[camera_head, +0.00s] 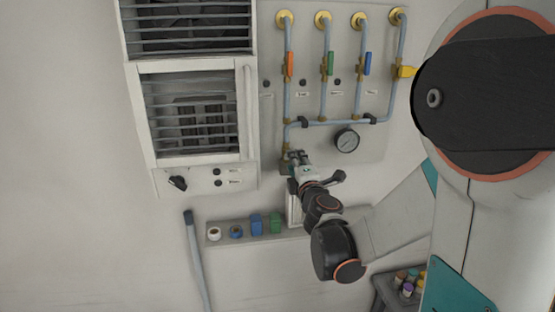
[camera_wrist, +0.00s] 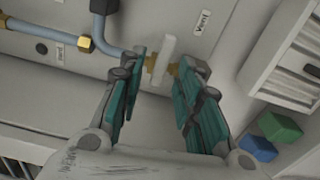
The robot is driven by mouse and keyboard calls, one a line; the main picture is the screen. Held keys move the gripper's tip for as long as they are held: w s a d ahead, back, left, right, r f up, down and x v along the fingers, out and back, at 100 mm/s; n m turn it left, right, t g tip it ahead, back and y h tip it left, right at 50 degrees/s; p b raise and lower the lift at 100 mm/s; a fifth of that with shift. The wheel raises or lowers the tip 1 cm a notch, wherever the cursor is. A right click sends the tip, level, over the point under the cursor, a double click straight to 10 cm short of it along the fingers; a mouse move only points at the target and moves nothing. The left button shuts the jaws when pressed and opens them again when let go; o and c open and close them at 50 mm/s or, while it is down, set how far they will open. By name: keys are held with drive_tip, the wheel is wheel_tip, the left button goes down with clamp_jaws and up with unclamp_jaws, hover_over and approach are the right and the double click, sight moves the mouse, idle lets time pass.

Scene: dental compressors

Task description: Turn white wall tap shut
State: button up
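The white tap handle (camera_wrist: 168,52) is a pale bar across a brass valve body (camera_wrist: 158,66) on the wall panel. A label reading Vent (camera_wrist: 201,22) is beside it. In the wrist view my gripper (camera_wrist: 162,76) has its two teal-padded fingers apart, one on each side of the handle. Both fingertips are close to the brass, and I cannot tell whether they touch it. In the head view my gripper (camera_head: 298,158) is at the panel's lower left corner by a brass fitting (camera_head: 284,163). The white handle is hidden there.
Orange (camera_head: 290,63), green (camera_head: 330,63), blue (camera_head: 367,63) and yellow (camera_head: 406,72) taps sit on the pipes above. A gauge (camera_head: 347,140) is right of my gripper. A shelf (camera_head: 245,240) with tape rolls and blocks is below. A louvred unit (camera_head: 150,120) is at left.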

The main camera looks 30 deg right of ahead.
drive_tip(key=shift+x, duration=1.4)
drive_tip(key=shift+c, duration=0.3)
clamp_jaws()
drive_tip(key=shift+f, duration=0.1)
drive_tip(key=shift+m+b, duration=0.5)
drive_tip(key=shift+b, duration=0.05)
